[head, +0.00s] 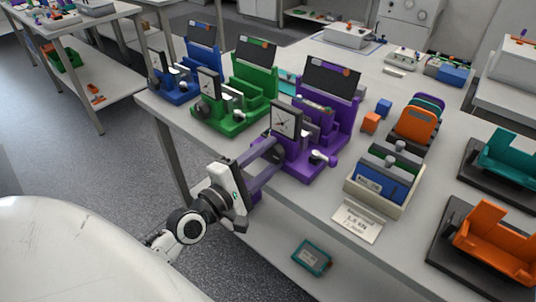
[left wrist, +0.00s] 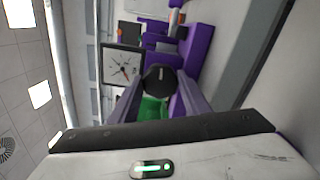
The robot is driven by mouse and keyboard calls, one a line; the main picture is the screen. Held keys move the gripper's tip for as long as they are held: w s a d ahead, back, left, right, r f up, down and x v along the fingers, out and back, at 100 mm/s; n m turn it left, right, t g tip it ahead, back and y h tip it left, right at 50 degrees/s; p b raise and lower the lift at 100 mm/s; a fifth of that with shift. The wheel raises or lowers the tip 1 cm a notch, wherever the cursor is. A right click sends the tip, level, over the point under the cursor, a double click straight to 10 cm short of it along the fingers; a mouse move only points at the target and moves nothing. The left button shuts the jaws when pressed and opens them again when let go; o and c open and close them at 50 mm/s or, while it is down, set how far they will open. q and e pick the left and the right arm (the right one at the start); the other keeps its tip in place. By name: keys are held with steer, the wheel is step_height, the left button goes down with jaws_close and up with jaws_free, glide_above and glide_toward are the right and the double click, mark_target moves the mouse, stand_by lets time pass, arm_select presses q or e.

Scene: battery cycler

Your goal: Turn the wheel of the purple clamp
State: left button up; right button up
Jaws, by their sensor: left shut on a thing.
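The purple clamp (head: 335,118) stands at the front edge of the table, with a square dial (head: 285,119) on its front left. It also shows in the left wrist view (left wrist: 197,45), turned sideways, with its dial (left wrist: 122,64) left of the wheel. The clamp's dark round wheel (left wrist: 159,79) sits between my left fingertips in the wrist view. My left gripper (head: 272,152) reaches in from the clamp's near left side and is shut on the wheel. In the head view the fingers largely hide the wheel. My right gripper is not in view.
A green clamp (head: 240,100) and a blue clamp (head: 190,72) stand left of the purple one. A cream box (head: 383,190) with blue and green pieces, and a label card (head: 358,222), are to the right. A teal device (head: 312,257) lies on a lower shelf.

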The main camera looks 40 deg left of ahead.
arm_select(q)
steer(key=m, duration=0.7)
steer(key=shift+f, duration=0.1)
steer(key=m, duration=0.7)
steer(key=shift+m, duration=0.3)
steer(key=m, duration=0.3)
steer(key=shift+f+m, duration=0.1)
steer(key=shift+m, duration=0.2)
steer(key=m, duration=0.3)
steer(key=shift+a+m, duration=0.1)
steer(key=shift+m, duration=0.3)
steer(key=m, duration=0.6)
steer(key=shift+m, duration=0.3)
steer(key=o, duration=1)
